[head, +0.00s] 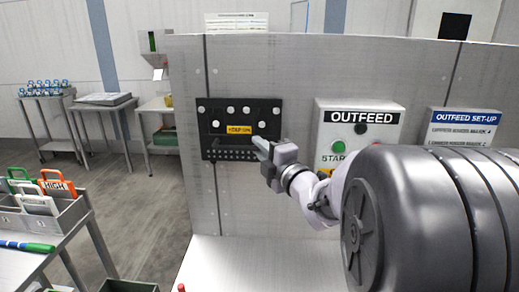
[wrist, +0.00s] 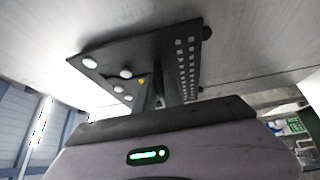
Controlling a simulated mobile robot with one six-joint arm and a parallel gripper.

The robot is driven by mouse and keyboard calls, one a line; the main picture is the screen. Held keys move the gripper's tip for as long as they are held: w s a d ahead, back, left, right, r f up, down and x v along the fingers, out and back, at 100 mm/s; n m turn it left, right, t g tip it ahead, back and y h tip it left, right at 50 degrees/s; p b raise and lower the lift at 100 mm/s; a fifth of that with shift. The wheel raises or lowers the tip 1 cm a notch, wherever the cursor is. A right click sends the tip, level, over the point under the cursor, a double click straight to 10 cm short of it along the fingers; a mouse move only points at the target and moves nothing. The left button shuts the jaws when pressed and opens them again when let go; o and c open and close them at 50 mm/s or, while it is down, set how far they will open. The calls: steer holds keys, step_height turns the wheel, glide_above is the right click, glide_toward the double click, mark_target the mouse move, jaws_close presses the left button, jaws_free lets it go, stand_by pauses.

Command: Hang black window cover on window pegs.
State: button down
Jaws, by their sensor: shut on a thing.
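The black window cover (head: 240,115) is a flat dark panel with a yellow label and a row of small squares along its lower edge. It is upright at the grey metal wall in the head view. White round pegs or knobs (head: 247,110) show on its face; I cannot tell whether they pass through it. My gripper (head: 262,148) is at the cover's lower right, shut on its handle. In the wrist view the cover (wrist: 140,65) stands out ahead of my gripper (wrist: 158,103), close to the wall. The window behind it is hidden.
A white OUTFEED box (head: 360,118) with a green button is on the wall right of the cover. A blue and white sign (head: 465,127) is further right. A bin of coloured tags (head: 45,215) stands on a table at left. Open floor lies between.

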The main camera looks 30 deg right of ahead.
steer(key=shift+r, duration=0.45)
stand_by(0.5)
steer(key=shift+s, duration=0.1)
steer(key=shift+s+a+b, duration=0.45)
steer(key=shift+s, duration=0.15)
stand_by(0.4)
steer(key=shift+s+a+b, duration=0.4)
steer(key=shift+s+a, duration=0.2)
steer(key=shift+s, duration=0.25)
steer(key=shift+s+a+b, duration=0.35)
steer(key=shift+s+a, duration=0.2)
steer(key=shift+s, duration=0.25)
steer(key=s+a+b, duration=0.1)
steer(key=s+a, duration=0.3)
steer(key=s, duration=0.1)
steer(key=shift+s, duration=0.4)
